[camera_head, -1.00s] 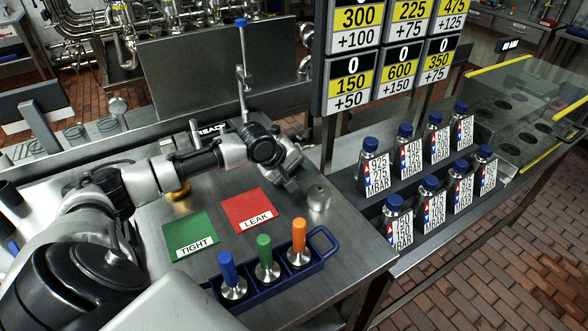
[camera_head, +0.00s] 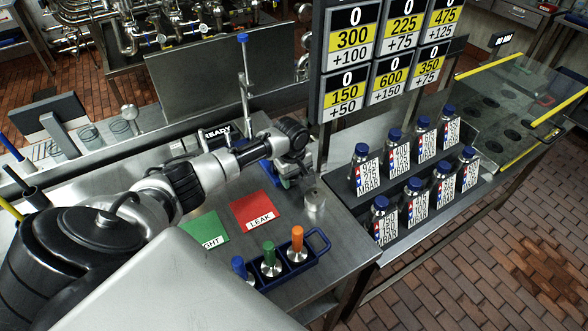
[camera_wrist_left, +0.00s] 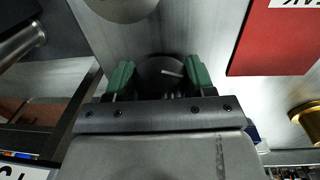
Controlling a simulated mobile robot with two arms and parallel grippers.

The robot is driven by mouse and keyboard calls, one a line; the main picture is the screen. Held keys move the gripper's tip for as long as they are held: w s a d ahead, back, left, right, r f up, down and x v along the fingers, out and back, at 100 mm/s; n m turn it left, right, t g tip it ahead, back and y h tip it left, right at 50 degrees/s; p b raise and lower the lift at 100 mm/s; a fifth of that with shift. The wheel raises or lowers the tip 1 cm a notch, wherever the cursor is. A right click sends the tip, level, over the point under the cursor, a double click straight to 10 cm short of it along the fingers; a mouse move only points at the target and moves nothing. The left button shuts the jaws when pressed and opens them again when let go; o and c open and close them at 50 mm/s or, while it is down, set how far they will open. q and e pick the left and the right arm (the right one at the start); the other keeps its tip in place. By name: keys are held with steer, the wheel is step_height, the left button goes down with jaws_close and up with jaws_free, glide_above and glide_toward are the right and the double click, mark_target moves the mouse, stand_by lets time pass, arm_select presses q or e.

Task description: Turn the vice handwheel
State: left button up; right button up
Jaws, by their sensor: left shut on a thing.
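My left gripper (camera_head: 294,180) reaches over the steel bench from the left in the head view. In the left wrist view its two green-padded fingers (camera_wrist_left: 160,84) stand on either side of a dark round part with a pale line, which looks like the vice handwheel (camera_wrist_left: 160,70). The fingers are shut on it. A blue piece (camera_head: 268,172), perhaps part of the vice, shows beside the gripper in the head view. My wrist hides the handwheel and most of the vice there. My right gripper is not in view.
A steel cylinder (camera_head: 314,201) stands close to the right of my gripper. A red LEAK mat (camera_head: 252,208) and a green TIGHT mat (camera_head: 203,228) lie nearer. A blue rack (camera_head: 318,248) holds coloured-handled tools. Labelled bottles (camera_head: 366,167) stand at the right.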

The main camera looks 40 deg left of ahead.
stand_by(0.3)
arm_select(q)
steer(key=o, duration=0.7)
steer(key=shift+c, duration=0.2)
steer(key=r, duration=0.5)
steer(key=r+b, duration=0.1)
steer(key=r, duration=0.4)
steer(key=shift+s+a+r+b, duration=0.1)
steer(key=shift+s+r+b, duration=0.1)
steer(key=shift+r+b, duration=0.15)
